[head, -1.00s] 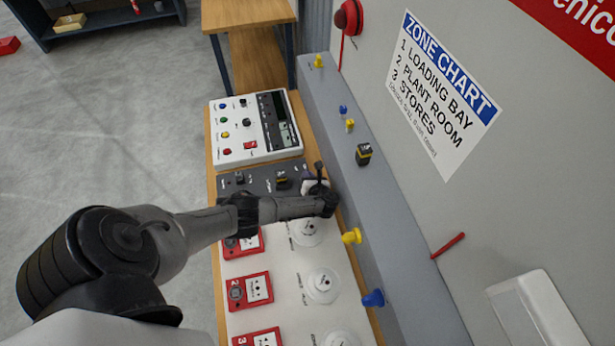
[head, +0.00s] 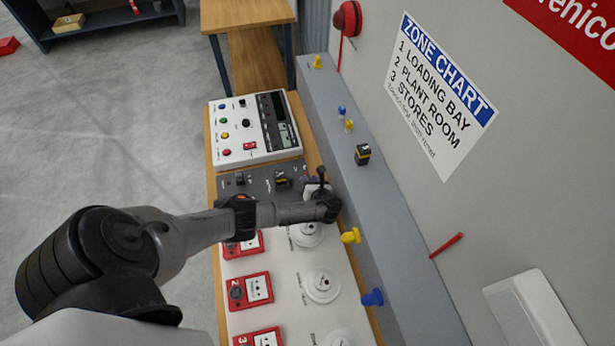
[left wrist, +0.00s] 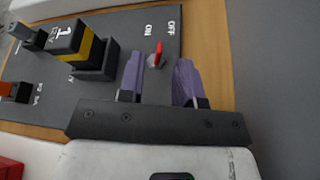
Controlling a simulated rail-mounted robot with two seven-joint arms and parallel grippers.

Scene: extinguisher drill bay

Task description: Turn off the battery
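A dark grey panel (head: 262,186) lies on the wooden bench between the white console and the white lower panel. In the left wrist view, a small switch with a red lever (left wrist: 157,54) stands on this panel (left wrist: 115,25) beside the printed words ON and OFF. Its exact lever position is hard to tell. My left gripper (left wrist: 160,68) is open, with one purple finger on each side of the lever and a gap visible around it. In the head view my left gripper (head: 313,184) is over the panel's right end, and my wrist partly hides it. My right gripper is not in view.
A black block with a yellow band (left wrist: 65,38) stands left of the switch; it also shows in the head view (head: 283,180). A white console (head: 228,150) lies beyond. A grey ledge (head: 335,130) with yellow and blue knobs runs along the right, beside the wall.

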